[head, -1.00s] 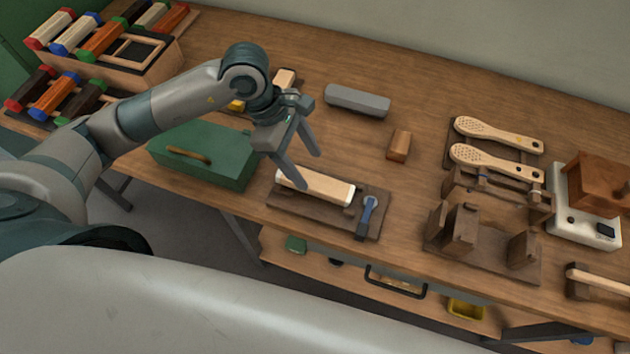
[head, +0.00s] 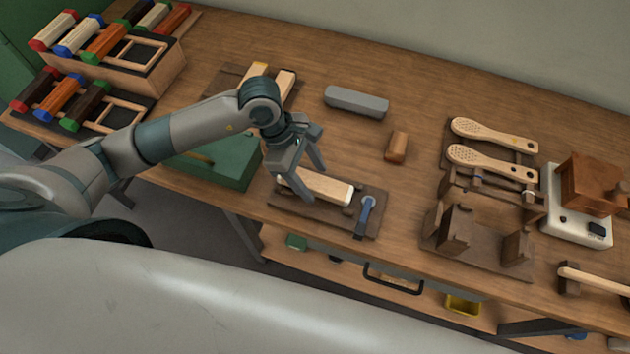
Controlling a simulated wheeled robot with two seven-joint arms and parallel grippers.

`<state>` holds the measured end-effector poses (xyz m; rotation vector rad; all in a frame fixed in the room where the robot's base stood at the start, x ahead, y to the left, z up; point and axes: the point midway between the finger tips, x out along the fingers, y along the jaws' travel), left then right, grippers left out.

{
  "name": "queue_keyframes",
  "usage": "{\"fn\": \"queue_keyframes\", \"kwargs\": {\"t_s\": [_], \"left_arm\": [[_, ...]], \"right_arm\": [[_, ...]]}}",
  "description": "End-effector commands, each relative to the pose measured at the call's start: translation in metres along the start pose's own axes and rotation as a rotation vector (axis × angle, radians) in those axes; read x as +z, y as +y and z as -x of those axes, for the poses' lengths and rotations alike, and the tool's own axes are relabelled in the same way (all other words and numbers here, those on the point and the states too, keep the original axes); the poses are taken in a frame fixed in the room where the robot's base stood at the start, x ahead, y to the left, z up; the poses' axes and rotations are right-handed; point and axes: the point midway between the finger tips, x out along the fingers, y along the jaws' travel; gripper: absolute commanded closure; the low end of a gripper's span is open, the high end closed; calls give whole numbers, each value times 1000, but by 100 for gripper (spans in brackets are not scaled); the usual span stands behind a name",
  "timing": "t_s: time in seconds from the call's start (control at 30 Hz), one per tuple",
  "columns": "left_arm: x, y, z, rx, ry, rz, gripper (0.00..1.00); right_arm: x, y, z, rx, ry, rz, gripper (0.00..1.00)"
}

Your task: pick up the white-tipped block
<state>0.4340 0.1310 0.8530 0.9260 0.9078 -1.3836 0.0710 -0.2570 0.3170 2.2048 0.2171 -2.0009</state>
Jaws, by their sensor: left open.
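The white-tipped block (head: 330,187) is a pale wooden bar with a white end. It lies in a dark wooden fixture (head: 290,203) with a blue-handled clamp (head: 365,212) at its right end. My left gripper (head: 314,186) is open, its fingers pointing down at the left half of the block. One finger shows in front of the block and the other toward its far side. I cannot tell whether they touch it. The block's left end is partly hidden by the gripper. My right gripper is not in view.
A green box (head: 225,165) stands left of the fixture, partly behind my arm. A grey bar (head: 356,101) and small brown block (head: 397,146) lie behind. Racks of colour-tipped blocks (head: 90,48) are at the far left. Pale brush bodies (head: 490,160) and wooden stands (head: 460,228) are right.

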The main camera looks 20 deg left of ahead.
Motion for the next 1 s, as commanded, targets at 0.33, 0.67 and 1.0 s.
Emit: {"fn": "queue_keyframes", "kwargs": {"t_s": [0.33, 0.67, 1.0], "left_arm": [[0, 0, 0, 0, 0, 0, 73], [0, 0, 1, 1, 0, 0, 95], [7, 1, 16, 3, -1, -3, 95]], "right_arm": [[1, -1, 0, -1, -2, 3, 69], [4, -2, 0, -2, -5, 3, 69], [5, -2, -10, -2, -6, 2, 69]]}}
